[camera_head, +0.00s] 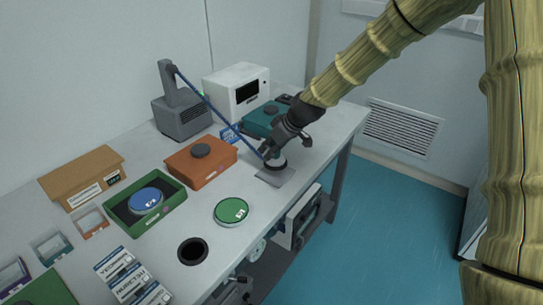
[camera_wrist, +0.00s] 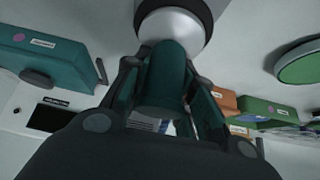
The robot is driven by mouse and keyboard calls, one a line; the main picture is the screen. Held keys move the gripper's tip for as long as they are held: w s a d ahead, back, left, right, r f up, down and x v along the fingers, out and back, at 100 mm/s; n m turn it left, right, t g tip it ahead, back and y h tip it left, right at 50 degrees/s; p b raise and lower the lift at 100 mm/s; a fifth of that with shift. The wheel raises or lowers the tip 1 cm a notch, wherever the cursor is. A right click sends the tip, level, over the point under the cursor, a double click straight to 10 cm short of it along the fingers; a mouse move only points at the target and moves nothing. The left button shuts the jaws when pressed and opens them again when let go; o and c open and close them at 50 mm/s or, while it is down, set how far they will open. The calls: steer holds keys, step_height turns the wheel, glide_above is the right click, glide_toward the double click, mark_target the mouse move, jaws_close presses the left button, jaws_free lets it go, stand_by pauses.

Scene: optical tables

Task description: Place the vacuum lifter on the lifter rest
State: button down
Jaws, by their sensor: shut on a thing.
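My gripper (camera_head: 270,150) is shut on the vacuum lifter (camera_head: 276,161). In the wrist view my gripper's fingers (camera_wrist: 165,95) close around the lifter's teal handle (camera_wrist: 166,75), with its silver and black cup (camera_wrist: 175,25) beyond them. A blue hose runs from the lifter to a grey pump unit (camera_head: 183,115) at the back. The lifter is over the rear part of a flat grey square plate (camera_head: 276,178), which looks like the lifter rest. I cannot tell whether the cup touches the plate.
An orange box (camera_head: 205,168) stands left of the plate, a teal box (camera_head: 262,119) behind it. A round green-topped disc (camera_head: 231,211), a black ring (camera_head: 192,251) and a green tray with a blue disc (camera_head: 172,207) are nearer. The table's right edge is close.

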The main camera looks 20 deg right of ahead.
steer(key=shift+f+p, duration=0.4)
steer(key=shift+f, duration=1.35)
steer(key=shift+f, duration=0.15)
steer(key=c, duration=1.2)
jaws_free()
steer(key=shift+b+v, duration=0.8)
steer(key=shift+v, duration=5.35)
